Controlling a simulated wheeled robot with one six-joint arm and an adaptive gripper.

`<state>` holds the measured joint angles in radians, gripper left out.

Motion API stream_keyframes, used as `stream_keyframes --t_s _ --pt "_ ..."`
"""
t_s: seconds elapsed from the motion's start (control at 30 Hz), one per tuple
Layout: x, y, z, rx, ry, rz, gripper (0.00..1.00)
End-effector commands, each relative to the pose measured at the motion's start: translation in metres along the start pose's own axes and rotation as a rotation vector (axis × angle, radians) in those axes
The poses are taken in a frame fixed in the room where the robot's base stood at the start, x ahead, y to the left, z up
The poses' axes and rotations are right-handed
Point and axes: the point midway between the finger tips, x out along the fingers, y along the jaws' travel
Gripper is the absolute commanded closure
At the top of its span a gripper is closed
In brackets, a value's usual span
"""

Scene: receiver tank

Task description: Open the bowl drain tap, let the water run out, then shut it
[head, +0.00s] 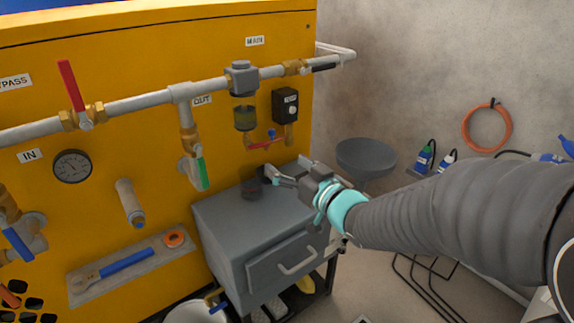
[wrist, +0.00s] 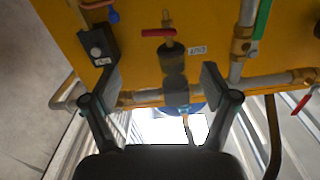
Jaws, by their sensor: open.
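The filter bowl (head: 244,113) hangs under a grey head on the main pipe and holds yellowish liquid low down. Its drain tap (head: 262,144) is below, with a red lever lying roughly level. In the wrist view, which looks upside down, the red lever (wrist: 157,32) shows above the bowl (wrist: 173,62). My gripper (head: 268,178) is below and right of the tap in the head view, over the grey cabinet. In the wrist view its fingers (wrist: 160,85) are spread wide with nothing held between them. A dark cup (head: 252,188) stands on the cabinet below the bowl.
A black box (head: 285,104) with a round knob is right of the bowl, with a blue handle (head: 272,132) near its lower fitting. A green-handled OUT valve (head: 201,170) is left. The grey cabinet (head: 225,215) lies below; a grey funnel-shaped basin (head: 366,153) stands right.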

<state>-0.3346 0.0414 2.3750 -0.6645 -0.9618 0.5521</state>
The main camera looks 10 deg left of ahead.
Motion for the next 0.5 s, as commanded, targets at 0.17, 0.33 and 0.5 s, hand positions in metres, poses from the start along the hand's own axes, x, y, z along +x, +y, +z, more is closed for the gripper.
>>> stream_keyframes --t_s 0.17,0.33,0.5 --pt "-0.007 0.001 0.004 -0.001 0.005 -0.001 0.15" --pt "-0.024 0.002 0.004 -0.001 0.004 0.000 0.15" --pt "-0.022 0.001 0.000 0.001 0.001 0.000 0.15"
